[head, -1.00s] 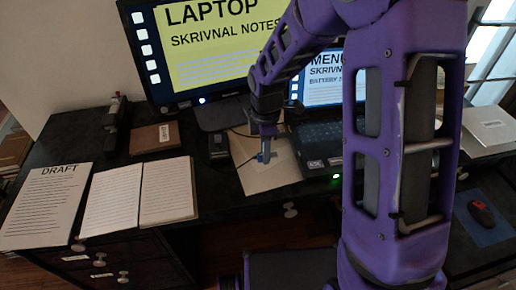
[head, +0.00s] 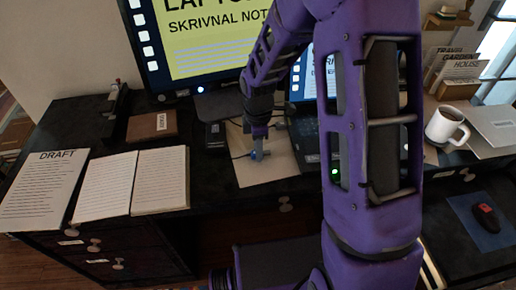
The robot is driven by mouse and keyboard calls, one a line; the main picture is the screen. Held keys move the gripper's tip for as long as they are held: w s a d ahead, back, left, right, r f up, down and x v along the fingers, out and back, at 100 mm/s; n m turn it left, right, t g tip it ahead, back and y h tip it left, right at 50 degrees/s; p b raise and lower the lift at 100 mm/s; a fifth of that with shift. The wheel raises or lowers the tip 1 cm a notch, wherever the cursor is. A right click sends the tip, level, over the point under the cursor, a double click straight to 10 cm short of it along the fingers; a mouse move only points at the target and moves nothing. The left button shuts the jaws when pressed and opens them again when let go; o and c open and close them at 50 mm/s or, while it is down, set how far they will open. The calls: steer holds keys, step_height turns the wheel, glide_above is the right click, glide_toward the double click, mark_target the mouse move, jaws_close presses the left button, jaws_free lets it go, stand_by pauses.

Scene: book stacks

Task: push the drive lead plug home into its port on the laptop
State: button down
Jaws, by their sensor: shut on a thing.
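My gripper (head: 259,152) is shut on the blue drive lead plug (head: 257,155), just above a pale sheet or folder on the desk. A thin dark cable shows beside the plug. The laptop (head: 305,138) is to the right of the gripper, with a gap between the plug and its near left side. Its screen (head: 301,78) is lit, and my arm covers most of the laptop. The port cannot be made out.
A monitor (head: 205,40) stands behind. An open notebook (head: 130,185) and a draft page (head: 42,185) lie left. A brown box (head: 152,126) and a small black box (head: 215,135) sit near. A white mug (head: 445,126) and a mouse (head: 486,217) are right.

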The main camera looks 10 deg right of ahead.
mark_target(289, 154)
steer(key=shift+d+p, duration=0.65)
steer(key=shift+d, duration=2.25)
steer(key=shift+p, duration=0.35)
steer(key=shift+d+p, duration=0.55)
steer(key=shift+d, duration=1.05)
steer(key=c, duration=0.6)
jaws_free()
steer(key=shift+r, duration=0.15)
step_height(289, 154, up, 17)
steer(key=p, duration=0.3)
steer(key=shift+r, duration=0.1)
